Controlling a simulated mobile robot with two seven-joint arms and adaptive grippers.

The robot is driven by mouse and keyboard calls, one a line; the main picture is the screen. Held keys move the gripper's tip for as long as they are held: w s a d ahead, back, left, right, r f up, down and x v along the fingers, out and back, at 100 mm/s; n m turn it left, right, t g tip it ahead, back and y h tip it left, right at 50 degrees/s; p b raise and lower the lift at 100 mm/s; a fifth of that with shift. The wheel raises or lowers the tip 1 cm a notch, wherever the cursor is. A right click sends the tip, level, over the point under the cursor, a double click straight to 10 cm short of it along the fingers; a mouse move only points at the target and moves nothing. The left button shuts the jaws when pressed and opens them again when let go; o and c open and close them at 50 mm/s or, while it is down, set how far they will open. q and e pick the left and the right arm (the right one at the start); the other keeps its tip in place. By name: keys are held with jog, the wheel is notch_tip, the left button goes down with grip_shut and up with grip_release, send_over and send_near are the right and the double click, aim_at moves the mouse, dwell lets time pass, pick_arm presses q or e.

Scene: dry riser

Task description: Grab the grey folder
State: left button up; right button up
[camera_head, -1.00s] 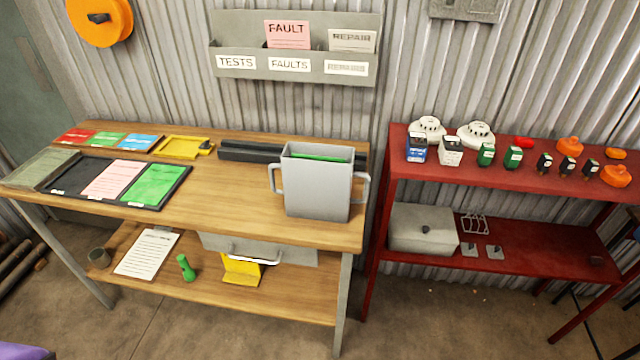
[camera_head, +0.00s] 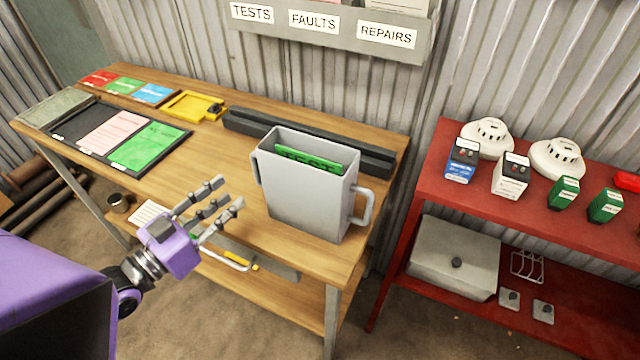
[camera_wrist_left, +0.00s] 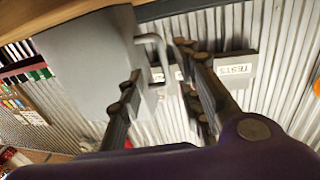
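The grey folder appears to be an upright, open-topped grey holder (camera_head: 305,200) with a side handle, standing near the right end of the wooden table. A green sheet or folder (camera_head: 308,160) stands inside it. My left gripper (camera_head: 230,194) is open and empty, over the table's front edge to the left of the holder. Its fingers point toward the holder and are apart from it. In the left wrist view the holder (camera_wrist_left: 92,50) and one handle (camera_wrist_left: 153,46) show beyond the open fingers (camera_wrist_left: 160,65). My right gripper is out of view.
A long black tray (camera_head: 370,156) lies behind the holder. A dark tray with pink and green sheets (camera_head: 182,148) and a yellow tray (camera_head: 185,106) lie to the left. A red shelf (camera_head: 470,195) with detectors stands at right. The table's middle is clear.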

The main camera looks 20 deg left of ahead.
pick_arm(q)
jog(key=shift+x, duration=0.85)
jog(key=x, duration=0.3)
jog(key=p+x, duration=0.1)
jog(key=x, duration=0.1)
jog(key=shift+w+a+f, duration=0.1)
jog(key=shift+w+f, duration=0.2)
jog(key=shift+f, duration=0.1)
grip_shut()
